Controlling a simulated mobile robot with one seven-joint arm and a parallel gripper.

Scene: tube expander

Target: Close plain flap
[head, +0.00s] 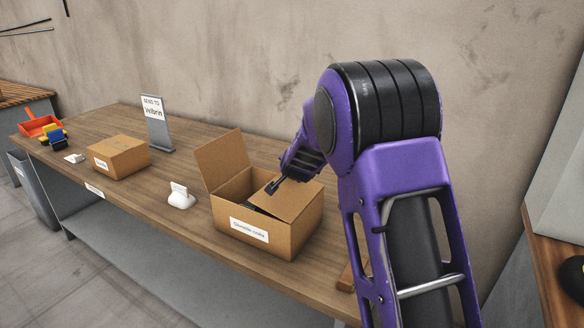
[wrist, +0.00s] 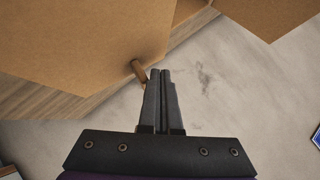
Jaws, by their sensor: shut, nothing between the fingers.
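An open cardboard box (head: 305,229) with a white front label stands on the wooden table. Its left flap (head: 222,160) stands up, leaning outward. Its right flap (head: 293,203) lies over the right part of the opening, and I cannot tell if it is fully flat. Something dark shows inside the gap. My gripper (head: 271,187) is shut and empty, over the opening near the right flap's inner edge. I cannot tell which flap is plain.
A closed cardboard box (head: 119,156), a sign on a grey stand (head: 158,128), a small white holder (head: 181,196) and an orange tray (head: 38,126) with coloured items stand to the left. The wall is behind.

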